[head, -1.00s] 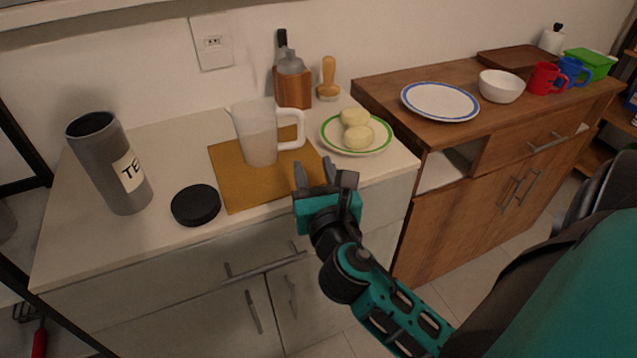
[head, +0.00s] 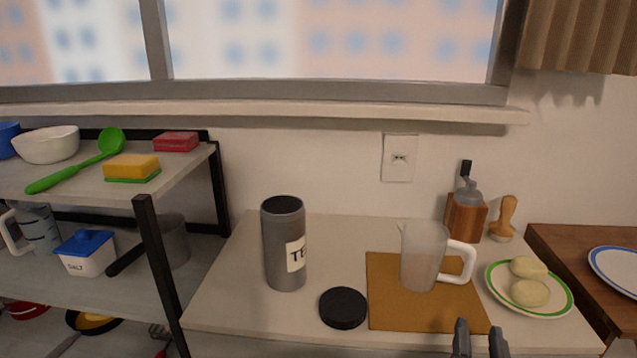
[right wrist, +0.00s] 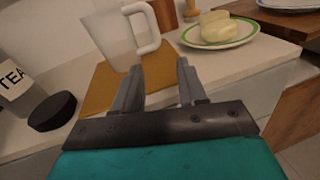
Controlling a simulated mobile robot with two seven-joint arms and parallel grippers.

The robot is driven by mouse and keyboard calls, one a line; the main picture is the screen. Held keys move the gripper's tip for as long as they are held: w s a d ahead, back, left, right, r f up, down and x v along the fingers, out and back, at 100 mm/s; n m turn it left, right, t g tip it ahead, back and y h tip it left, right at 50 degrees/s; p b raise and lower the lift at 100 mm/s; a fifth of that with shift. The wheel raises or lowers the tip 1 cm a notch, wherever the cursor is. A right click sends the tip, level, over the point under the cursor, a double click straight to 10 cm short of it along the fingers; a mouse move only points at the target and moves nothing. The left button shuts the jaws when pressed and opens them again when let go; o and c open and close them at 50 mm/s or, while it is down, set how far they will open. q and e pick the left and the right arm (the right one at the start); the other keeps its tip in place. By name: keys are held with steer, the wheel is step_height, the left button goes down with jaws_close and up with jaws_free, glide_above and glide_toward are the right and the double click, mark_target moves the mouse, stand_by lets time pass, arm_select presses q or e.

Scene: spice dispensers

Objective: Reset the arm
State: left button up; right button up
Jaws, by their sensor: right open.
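My right gripper (head: 480,338) shows only by its fingertips at the bottom edge of the head view, in front of the counter's front edge. In the right wrist view its two grey fingers (right wrist: 162,85) stand apart with nothing between them. They point toward the brown mat (head: 390,312) and the pitcher (head: 420,258), which stands upright on the mat. The gripper appears apart from both. My left gripper is in neither view.
On the counter (head: 235,318) stand an open grey tea canister (head: 284,245), its black lid (head: 343,307), and a green-rimmed plate (head: 564,304) with two pale round pieces. A black-framed shelf (head: 190,262) holds kitchenware at left. A wooden cabinet (head: 560,242) adjoins at right.

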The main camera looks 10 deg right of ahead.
steer(key=s+f+m+g+y, duration=0.1)
steer(key=s+f+m+g, duration=0.25)
steer(key=m, duration=0.45)
steer(key=s+f+m+g+y, duration=0.1)
steer(key=s+f+m+g, duration=0.15)
steer(key=f+m, duration=0.4)
steer(key=s+a+f+m+g+y, duration=0.4)
steer(key=s+a+m+g+y, duration=0.3)
steer(key=m, duration=0.7)
arm_select(q)
steer(key=p, duration=0.1)
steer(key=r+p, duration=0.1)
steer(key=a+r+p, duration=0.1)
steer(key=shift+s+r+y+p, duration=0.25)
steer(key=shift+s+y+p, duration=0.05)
steer(key=shift+p, duration=0.1)
arm_select(e)
steer(key=w+a+f+n+t, duration=0.1)
steer(key=w+a+f+t, duration=0.1)
steer(key=w+f+t, duration=0.2)
steer(key=w+t, duration=0.2)
steer(key=t, duration=0.2)
steer(key=shift+w+a+f+y, duration=0.15)
steer(key=shift+a+f+y, duration=0.15)
steer(key=shift+f+y, duration=0.1)
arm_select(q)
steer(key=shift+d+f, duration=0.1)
arm_select(e)
steer(key=shift+r, duration=0.1)
